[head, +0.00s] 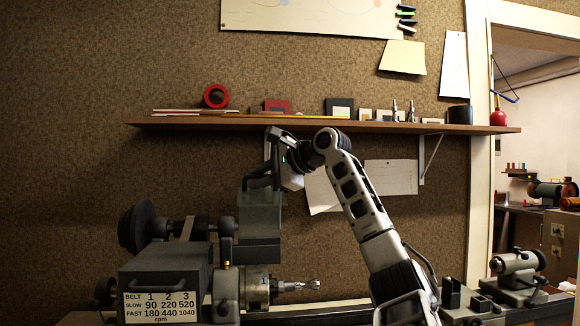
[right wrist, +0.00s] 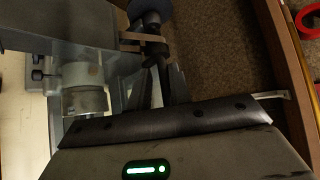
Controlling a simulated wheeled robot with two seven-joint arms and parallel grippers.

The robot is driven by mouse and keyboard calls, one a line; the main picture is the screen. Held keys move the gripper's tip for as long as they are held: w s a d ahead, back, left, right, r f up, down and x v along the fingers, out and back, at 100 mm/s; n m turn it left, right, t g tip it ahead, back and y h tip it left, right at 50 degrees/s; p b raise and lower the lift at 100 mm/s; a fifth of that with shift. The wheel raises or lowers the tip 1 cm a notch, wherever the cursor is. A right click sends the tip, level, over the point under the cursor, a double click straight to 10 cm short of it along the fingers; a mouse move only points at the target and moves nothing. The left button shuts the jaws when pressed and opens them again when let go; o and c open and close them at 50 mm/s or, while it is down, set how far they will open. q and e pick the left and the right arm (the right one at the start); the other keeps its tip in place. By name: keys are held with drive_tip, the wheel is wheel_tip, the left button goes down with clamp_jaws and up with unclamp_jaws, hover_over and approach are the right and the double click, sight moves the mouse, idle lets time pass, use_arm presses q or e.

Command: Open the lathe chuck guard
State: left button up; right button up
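The lathe (head: 165,285) stands at the lower left in the head view, with a speed label on its headstock. Its metal chuck (head: 256,288) faces right, and it also shows in the right wrist view (right wrist: 85,102). The grey chuck guard (head: 260,232) stands as an upright panel above the chuck, which shows bare below it. My right gripper (head: 256,183) is at the guard's top edge, seemingly touching it. In the right wrist view its dark fingers (right wrist: 160,85) are beside the guard; whether they grip it is unclear. My left gripper is out of view.
A wall shelf (head: 300,126) with a red tape roll (head: 215,96) and small items runs close above my right gripper. The tailstock (head: 515,270) is at the lower right. A doorway opens at the far right.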

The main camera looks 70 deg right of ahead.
drive_tip(key=b+v, duration=0.3)
drive_tip(key=v, duration=1.2)
drive_tip(key=shift+s, duration=0.25)
drive_tip(key=shift+d+r, duration=0.1)
